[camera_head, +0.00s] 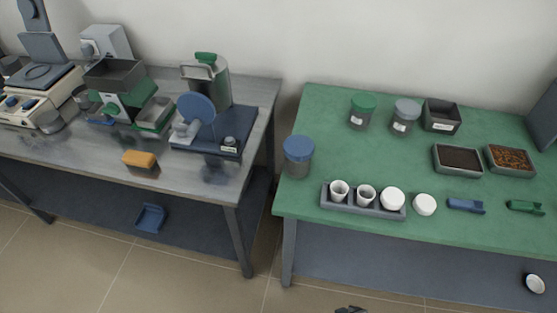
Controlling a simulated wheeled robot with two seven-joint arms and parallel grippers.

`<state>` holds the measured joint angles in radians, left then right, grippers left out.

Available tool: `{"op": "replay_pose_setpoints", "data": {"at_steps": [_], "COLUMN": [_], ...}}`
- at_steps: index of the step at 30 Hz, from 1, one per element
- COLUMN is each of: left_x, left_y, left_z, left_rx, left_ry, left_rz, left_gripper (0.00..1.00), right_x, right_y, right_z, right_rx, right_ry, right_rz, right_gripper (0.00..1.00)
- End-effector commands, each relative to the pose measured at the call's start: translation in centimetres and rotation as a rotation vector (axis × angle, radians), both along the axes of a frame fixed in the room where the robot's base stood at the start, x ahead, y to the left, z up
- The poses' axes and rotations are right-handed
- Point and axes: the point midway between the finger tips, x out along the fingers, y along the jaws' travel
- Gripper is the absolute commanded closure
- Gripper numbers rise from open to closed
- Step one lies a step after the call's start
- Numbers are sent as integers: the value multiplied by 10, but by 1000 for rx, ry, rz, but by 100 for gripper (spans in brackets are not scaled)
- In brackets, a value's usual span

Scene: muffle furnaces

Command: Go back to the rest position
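Only a small dark piece (350,309) shows at the bottom edge, right of centre. It looks like the tip of my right gripper (350,310), but too little shows to tell whether it is open or shut. It is in front of the green table, over the floor and apart from the objects on the table. My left gripper is not in view.
The green table (330,240) carries a grey rack (362,208) with white crucibles, jars, trays and blue and green pieces. The metal table (190,190) at left holds instruments and an orange block (140,159). A narrow gap separates the tables. The tiled floor (150,270) in front is clear.

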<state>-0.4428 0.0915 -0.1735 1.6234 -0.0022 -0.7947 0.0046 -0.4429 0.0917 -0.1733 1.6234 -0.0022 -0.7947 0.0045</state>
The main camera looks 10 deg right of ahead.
Motion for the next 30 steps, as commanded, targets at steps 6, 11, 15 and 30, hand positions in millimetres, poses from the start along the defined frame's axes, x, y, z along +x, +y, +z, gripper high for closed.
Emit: {"op": "replay_pose_setpoints", "data": {"at_steps": [6, 11, 15, 30], "left_x": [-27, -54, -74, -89], "left_y": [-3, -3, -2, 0], "left_z": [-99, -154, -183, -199], "left_rx": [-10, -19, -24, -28], "left_ry": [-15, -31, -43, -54], "left_rz": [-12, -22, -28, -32], "left_gripper": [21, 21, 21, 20], "right_x": [-27, -54, -74, -89], "right_y": [3, 3, 2, 1], "right_z": [-99, -154, -183, -199], "right_rx": [11, 19, 25, 28], "right_ry": [-14, -30, -43, -54], "right_rz": [12, 22, 28, 32], "right_gripper": [0, 0, 0, 7]}}
